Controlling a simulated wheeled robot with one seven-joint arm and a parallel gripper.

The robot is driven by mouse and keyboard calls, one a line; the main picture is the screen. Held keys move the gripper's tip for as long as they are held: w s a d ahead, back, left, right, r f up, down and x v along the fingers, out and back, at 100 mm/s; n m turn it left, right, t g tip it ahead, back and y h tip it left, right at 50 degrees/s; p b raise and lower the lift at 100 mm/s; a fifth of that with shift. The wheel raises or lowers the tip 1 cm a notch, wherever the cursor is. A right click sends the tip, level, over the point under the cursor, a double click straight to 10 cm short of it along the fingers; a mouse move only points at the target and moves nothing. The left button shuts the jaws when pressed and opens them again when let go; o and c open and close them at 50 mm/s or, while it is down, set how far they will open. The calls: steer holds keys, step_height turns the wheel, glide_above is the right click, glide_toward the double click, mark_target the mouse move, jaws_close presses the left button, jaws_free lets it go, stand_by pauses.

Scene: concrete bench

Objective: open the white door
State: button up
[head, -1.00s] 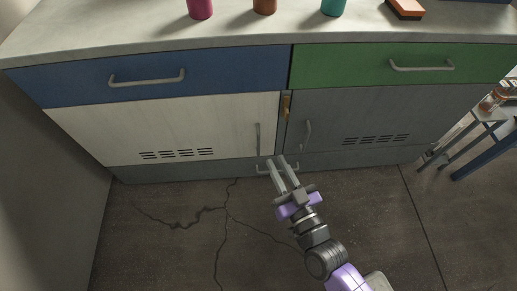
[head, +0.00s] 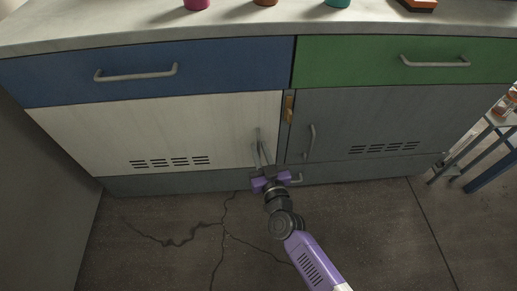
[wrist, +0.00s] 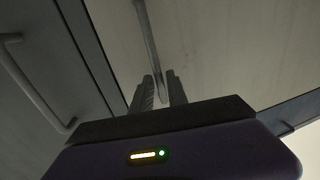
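The white door (head: 160,135) is shut, flush in the cabinet front at lower left, with dark vent slots near its bottom. Its grey vertical bar handle (head: 258,140) is near the door's right edge. My gripper (head: 264,157) is at the lower part of this handle, reaching up from the floor side. In the wrist view, the two dark fingers (wrist: 161,88) stand apart, and the handle (wrist: 150,38) runs down into the gap between them. I see no clear contact between the fingers and the bar.
A grey door (head: 375,120) with its own handle (head: 310,140) is just right, with an orange-brown piece (head: 289,108) between the doors. Blue (head: 200,70) and green (head: 400,60) drawers are above. A small stand (head: 480,150) is at right. The cracked floor (head: 160,225) is clear.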

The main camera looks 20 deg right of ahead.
steer(key=shift+w+d, duration=0.15)
steer(key=shift+w, duration=0.8)
steer(key=shift+c, duration=0.5)
jaws_close()
stand_by(0.3)
